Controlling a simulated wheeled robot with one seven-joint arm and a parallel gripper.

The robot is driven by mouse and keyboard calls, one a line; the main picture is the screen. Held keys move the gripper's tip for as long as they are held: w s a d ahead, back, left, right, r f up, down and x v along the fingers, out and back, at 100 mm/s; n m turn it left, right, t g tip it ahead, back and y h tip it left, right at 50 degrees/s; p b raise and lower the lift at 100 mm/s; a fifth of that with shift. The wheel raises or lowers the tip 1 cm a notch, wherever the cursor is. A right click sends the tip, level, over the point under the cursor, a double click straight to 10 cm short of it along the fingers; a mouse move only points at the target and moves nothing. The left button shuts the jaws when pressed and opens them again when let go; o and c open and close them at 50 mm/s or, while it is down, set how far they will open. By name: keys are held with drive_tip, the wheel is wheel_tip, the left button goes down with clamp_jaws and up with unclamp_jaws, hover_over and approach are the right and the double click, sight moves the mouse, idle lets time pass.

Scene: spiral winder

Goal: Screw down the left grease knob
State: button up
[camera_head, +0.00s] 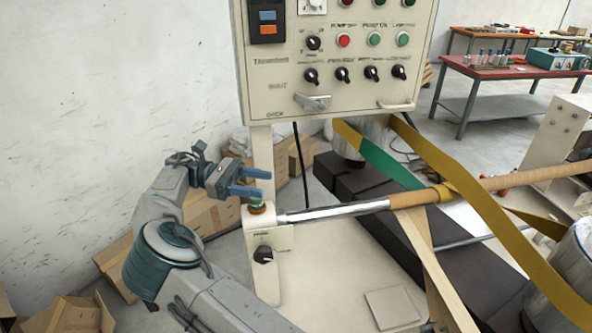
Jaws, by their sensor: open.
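A small knob (257,207), green on top with a copper-coloured base, stands upright on top of a cream post; I take it for the left grease knob. My gripper (266,183) is just above it, reaching in from the left. Its two blue fingers are apart and point right, with nothing visible between them. The lower finger is close over the knob's top; I cannot tell whether they touch. No second grease knob is clearly visible.
The cream post (283,238) carries a black rotary switch (263,254). A metal shaft (335,212) runs right from it to a cardboard tube and yellow strips. A control panel (340,65) hangs above. Cardboard boxes (205,215) stand behind my arm.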

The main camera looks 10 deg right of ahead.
drive_tip(key=s+d+r+b, duration=0.3)
drive_tip(key=d+r, duration=0.3)
drive_tip(key=d, duration=0.4)
drive_tip(key=shift+s+d+r, duration=0.3)
drive_tip(key=shift+s+d, duration=0.1)
drive_tip(key=s+d+f+m+t+y+b, duration=0.1)
drive_tip(key=s+d+f+m+t+y, duration=0.2)
drive_tip(key=s+d+f+y, duration=0.65)
drive_tip(key=s+a+f+m+t+y+b, duration=0.1)
drive_tip(key=s+a+m+t+y, duration=0.5)
drive_tip(key=s, duration=0.7)
drive_tip(key=shift+s+a+f+m+t+y, duration=0.2)
drive_tip(key=shift+a+m+t+y, duration=0.15)
drive_tip(key=shift+a+m+t, duration=1.2)
